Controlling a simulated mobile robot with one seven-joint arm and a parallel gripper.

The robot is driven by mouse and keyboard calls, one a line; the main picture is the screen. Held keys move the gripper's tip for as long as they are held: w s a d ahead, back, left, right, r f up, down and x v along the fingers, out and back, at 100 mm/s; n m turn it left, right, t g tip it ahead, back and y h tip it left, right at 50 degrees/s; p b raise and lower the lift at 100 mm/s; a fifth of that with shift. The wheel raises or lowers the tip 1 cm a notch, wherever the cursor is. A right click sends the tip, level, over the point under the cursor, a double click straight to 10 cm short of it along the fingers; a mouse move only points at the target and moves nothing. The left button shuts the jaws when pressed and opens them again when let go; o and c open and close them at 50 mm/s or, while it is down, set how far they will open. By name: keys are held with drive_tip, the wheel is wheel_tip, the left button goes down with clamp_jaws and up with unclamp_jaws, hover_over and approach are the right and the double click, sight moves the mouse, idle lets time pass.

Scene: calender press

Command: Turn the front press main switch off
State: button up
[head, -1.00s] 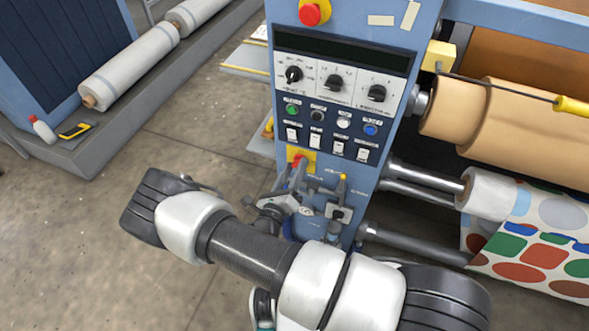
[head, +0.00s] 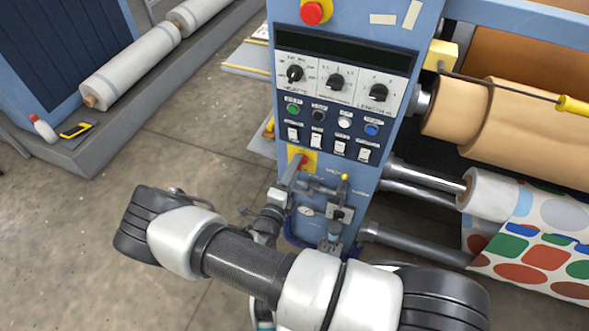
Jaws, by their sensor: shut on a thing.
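The front press main switch (head: 304,160) is a small red handle on a yellow plate, low on the blue control panel. My gripper (head: 298,170) reaches up to it from below left and is shut on the red handle. My fingers cover part of the handle and the plate, so the handle's exact angle cannot be told.
Above it the panel (head: 345,50) carries a red stop button (head: 315,12), black dials, coloured buttons and white rocker switches. A yellow-tipped valve and a gauge (head: 306,211) sit close below right. Rollers with printed web (head: 535,245) stand at right.

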drive_tip(key=shift+d+n, duration=0.1)
drive_tip(key=shift+n, duration=0.3)
drive_tip(key=o, duration=1.1)
drive_tip(key=shift+c, duration=0.2)
drive_tip(key=p+v, duration=0.1)
drive_tip(key=v, duration=1.6)
drive_tip(key=shift+s, duration=0.2)
